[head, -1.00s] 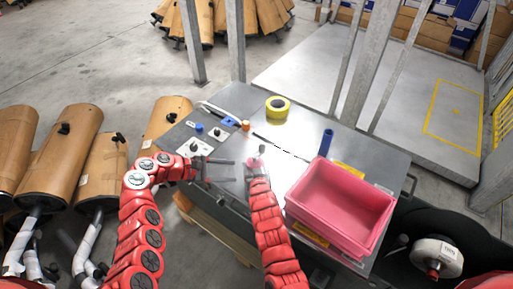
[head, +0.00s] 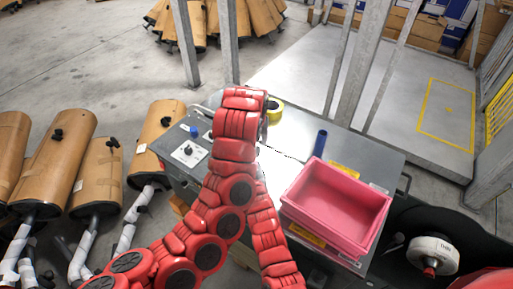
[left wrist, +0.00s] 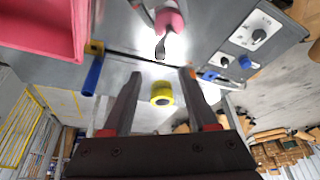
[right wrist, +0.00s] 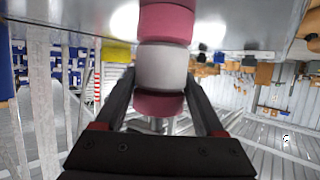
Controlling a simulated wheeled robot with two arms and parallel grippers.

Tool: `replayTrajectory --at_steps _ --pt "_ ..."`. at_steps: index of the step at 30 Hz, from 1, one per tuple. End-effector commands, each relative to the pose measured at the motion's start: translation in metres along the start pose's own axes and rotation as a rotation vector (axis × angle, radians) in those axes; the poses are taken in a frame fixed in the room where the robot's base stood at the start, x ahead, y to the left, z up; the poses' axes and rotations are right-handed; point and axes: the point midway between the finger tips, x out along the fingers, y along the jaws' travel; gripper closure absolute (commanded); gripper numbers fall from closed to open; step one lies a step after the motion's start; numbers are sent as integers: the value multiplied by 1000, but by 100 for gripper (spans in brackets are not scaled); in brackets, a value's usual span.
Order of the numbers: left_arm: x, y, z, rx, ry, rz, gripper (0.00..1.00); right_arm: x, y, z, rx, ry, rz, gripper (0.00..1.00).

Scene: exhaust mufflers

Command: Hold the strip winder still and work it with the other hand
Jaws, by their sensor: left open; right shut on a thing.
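The strip winder appears to be the banded pink and white cylinder (right wrist: 163,62) in the right wrist view. My right gripper (right wrist: 160,78) is shut around it. In the left wrist view its pink part (left wrist: 169,19) shows at the top, with a grey metal piece (left wrist: 163,46) sticking out. My left gripper (left wrist: 160,74) is open and empty above the bench, with the winder beyond its fingertips, apart from them. In the head view my left arm hides the winder and both grippers' fingers.
A yellow tape roll (head: 276,112) stands on the grey bench (head: 290,143) near its back edge. A pink bin (head: 335,200) fills the bench's right side. A panel with a black knob (head: 188,151) lies at left.

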Motion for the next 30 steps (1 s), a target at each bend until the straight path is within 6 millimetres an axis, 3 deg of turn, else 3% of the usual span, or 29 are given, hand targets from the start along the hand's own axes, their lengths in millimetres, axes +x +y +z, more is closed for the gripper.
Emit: replayTrajectory --at_steps 15,27,30 --pt "85 -1 0 -1 0 -1 41 0 0 0 0 -1 0 92" --pt "95 0 0 -5 0 1 41 0 0 0 0 -1 0 92" --pt "95 0 0 -4 0 1 56 0 0 0 0 -1 0 92"
